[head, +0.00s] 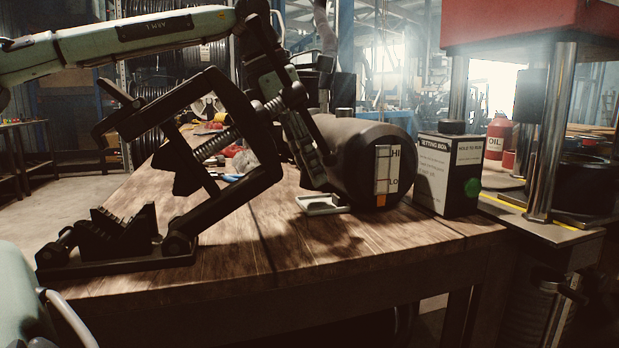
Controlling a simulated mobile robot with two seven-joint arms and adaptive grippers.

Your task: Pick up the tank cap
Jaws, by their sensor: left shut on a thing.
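The dark cylindrical tank (345,150) lies on its side on the wooden bench, with a HI/LO gauge (383,170) on its end. My left gripper (318,178) reaches down from the upper left, in front of the tank's left part. Its fingers are shut on a small dark thing, taken as the tank cap, which the fingers and dark shading almost wholly hide. I cannot tell whether it is clear of the tank. A short dark cylindrical piece (345,113) shows just above the tank's top. My right gripper is not in view.
A black hinged clamp-like vise (110,235) stands on the bench's left side, close to my left arm. A setting box (448,172) with a green knob stands right of the tank. A red-topped press (543,130) stands far right. The bench front (330,265) is clear.

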